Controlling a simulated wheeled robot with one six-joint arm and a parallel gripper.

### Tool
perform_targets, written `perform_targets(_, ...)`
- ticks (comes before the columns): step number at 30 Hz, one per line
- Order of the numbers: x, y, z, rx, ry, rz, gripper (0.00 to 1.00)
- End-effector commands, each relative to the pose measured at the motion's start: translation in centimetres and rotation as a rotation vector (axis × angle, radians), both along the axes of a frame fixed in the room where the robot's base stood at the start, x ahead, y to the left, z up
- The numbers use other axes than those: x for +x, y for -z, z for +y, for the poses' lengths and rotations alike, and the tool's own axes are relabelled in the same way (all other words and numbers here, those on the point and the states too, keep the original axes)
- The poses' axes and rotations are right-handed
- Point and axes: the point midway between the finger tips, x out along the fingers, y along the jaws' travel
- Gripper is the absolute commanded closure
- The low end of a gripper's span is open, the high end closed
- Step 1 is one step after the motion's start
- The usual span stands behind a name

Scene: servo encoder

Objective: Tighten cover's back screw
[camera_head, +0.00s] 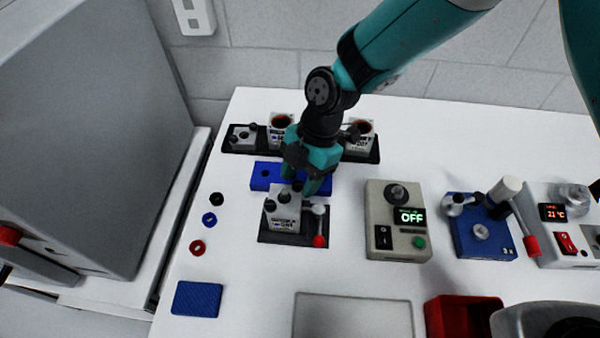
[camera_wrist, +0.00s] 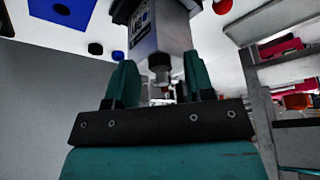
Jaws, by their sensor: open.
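The grey servo unit with its cover (camera_head: 284,214) stands upright on a dark base plate (camera_head: 293,239). Dark screw knobs show on its top, a front one (camera_head: 270,205) and a back one (camera_head: 297,187). My gripper (camera_head: 303,182) is open, pointing down just behind and above the unit, near the back knob. In the wrist view, the unit (camera_wrist: 163,30) shows beyond my open gripper (camera_wrist: 160,78). A dark screw knob (camera_wrist: 160,65) appears between the two teal fingers, with space on both sides. I cannot tell how tight it is.
A red-tipped lever (camera_head: 319,241) stands right of the unit. A blue block (camera_head: 265,176) and a dark rack (camera_head: 233,148) with several units lie behind. A grey OFF-display box (camera_head: 398,222) stands right. Coloured rings (camera_head: 209,219) lie left. The table in front is partly clear.

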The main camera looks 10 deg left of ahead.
Motion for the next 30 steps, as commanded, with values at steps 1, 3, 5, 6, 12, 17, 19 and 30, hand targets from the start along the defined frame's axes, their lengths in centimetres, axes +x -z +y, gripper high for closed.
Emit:
perform_targets(1, 0.01, 0.0, -0.01, 0.0, 0.0, 0.0, 0.52)
perform_targets(3, 0.01, -0.01, -0.01, 0.0, 0.0, 0.0, 0.54)
perform_targets(5, 0.01, -0.01, -0.01, 0.0, 0.0, 0.0, 0.68)
perform_targets(6, 0.02, -0.02, -0.01, 0.0, 0.0, 0.0, 0.77)
perform_targets(12, 0.02, -0.03, -0.01, 0.0, 0.001, 0.0, 1.0)
perform_targets(17, 0.02, 0.02, -0.03, 0.0, 0.021, 0.0, 1.0)
perform_targets(19, 0.0, 0.08, -0.06, 0.0, 0.041, 0.0, 1.0)
perform_targets(30, -0.13, 0.21, -0.19, 0.0, 0.274, 0.0, 1.0)
